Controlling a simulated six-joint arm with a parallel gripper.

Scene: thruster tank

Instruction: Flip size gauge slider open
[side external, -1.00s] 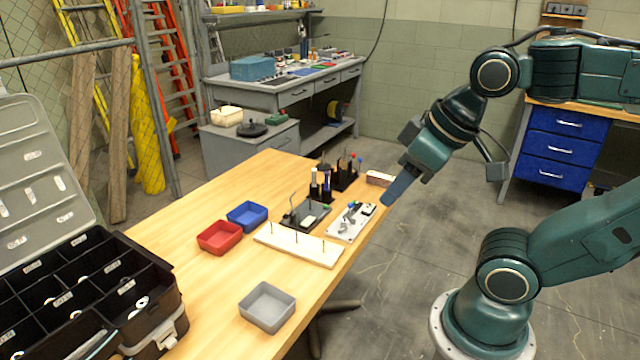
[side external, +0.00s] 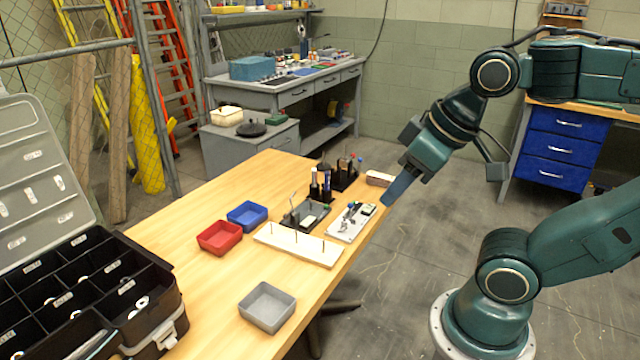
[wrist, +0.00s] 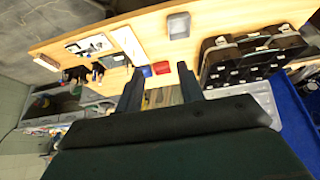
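A white plate with small grey, black and green parts (side external: 351,222) lies near the right edge of the wooden table and looks like the size gauge. It also shows at upper left in the wrist view (wrist: 90,45). Its slider is too small to make out, so I cannot tell its position. My gripper (side external: 391,199) hangs beyond the table's right edge, to the right of the plate and apart from it, fingers angled down. In the wrist view the two fingers (wrist: 158,88) stand apart with nothing held between them.
A white board with upright pegs (side external: 299,246) lies in front of the plate. A dark plate (side external: 305,214) and black tool holders (side external: 344,178) stand close behind. Red (side external: 219,237), blue (side external: 247,215) and grey (side external: 267,307) bins and an open black case (side external: 150,312) are further left.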

